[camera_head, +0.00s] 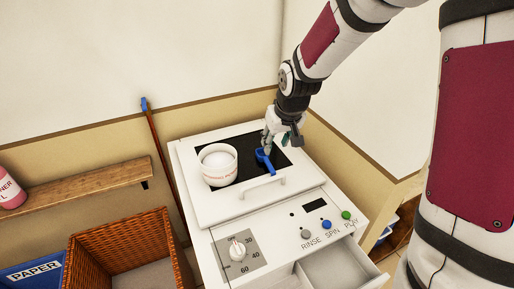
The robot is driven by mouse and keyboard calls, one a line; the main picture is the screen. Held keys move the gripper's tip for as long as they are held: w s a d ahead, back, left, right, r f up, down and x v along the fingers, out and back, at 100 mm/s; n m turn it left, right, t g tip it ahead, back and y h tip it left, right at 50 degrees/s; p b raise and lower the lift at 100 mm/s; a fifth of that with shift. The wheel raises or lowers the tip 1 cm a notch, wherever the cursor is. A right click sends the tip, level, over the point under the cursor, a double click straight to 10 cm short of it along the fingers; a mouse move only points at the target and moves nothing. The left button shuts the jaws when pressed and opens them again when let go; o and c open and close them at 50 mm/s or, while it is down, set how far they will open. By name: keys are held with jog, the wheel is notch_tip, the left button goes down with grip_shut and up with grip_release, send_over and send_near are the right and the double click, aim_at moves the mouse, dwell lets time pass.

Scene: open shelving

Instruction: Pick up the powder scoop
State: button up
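The blue powder scoop (265,160) lies on the dark panel on top of the white washing machine, just right of a white tub (218,165) filled with white powder. My gripper (282,146) is low over the back of the dark panel, behind and slightly right of the scoop. Its fingers look spread apart, with nothing seen between them. The left fingertip is very close to the scoop's far end; I cannot tell whether they touch.
The washing machine (200,212) has a lid handle (262,192) in front of the scoop and an open drawer (345,272) at front right. A wicker basket (120,240), a blue paper bin (35,272) and a wooden shelf (85,190) stand left. The wall is close behind.

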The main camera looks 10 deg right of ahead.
send_over(270, 165)
jog(key=s, duration=0.2)
jog(key=f, duration=0.7)
jog(key=shift+w+a+f, duration=0.1)
jog(key=shift+a+f, duration=0.15)
jog(key=shift+f, duration=0.15)
jog(key=shift+d+x, duration=0.15)
jog(key=shift+x, duration=1.15)
jog(key=shift+d+x, duration=0.15)
jog(key=shift+x, duration=1.2)
grip_shut()
